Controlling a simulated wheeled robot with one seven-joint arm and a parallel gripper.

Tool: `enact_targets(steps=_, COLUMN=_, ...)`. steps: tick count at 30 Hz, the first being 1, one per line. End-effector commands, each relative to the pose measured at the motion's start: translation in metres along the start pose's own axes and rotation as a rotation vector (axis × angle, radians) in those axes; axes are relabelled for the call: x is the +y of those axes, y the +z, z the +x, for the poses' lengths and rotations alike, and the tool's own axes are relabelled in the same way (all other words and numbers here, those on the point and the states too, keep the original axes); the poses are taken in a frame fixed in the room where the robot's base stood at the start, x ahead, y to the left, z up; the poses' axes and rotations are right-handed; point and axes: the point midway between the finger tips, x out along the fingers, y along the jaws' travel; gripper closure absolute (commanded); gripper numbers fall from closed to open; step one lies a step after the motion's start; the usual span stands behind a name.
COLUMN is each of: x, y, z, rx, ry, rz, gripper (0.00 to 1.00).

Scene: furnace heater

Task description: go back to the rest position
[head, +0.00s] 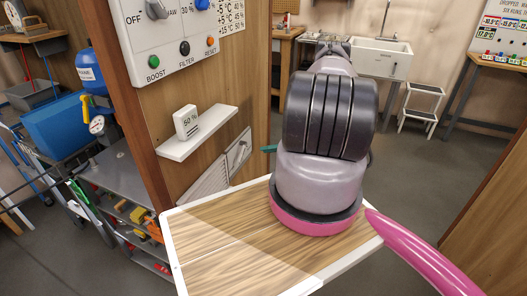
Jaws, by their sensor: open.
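My arm fills the middle of the head view, a pale link with dark bands above a pink ring. It stands over the wooden board with white edges (215,250). My gripper cannot be made out; the arm hides what lies behind it. A small teal tip (268,149) sticks out at the arm's left side, and I cannot tell what it belongs to. The control panel (190,25) at upper left has a grey knob, a blue knob and buttons marked BOOST, FILTER and RESET. No part of my arm visibly touches the panel.
A white shelf (198,133) with a 50 % card (186,122) juts from the wooden wall left of the arm. A metal cart (115,180) with tools stands at left. A sink (381,58) and a step stool (421,104) stand behind. Grey floor (425,155) is clear at right.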

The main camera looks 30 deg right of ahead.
Motion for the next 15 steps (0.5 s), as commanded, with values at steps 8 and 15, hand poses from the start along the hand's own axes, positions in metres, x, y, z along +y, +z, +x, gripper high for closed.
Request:
enact_targets(steps=8, x=0.0, y=0.0, z=0.0, rx=0.0, ry=0.0, rz=0.0, gripper=0.5)
enact_targets(steps=15, x=0.007, y=0.013, z=0.001, rx=0.02, ry=0.004, rz=-0.033, gripper=0.5)
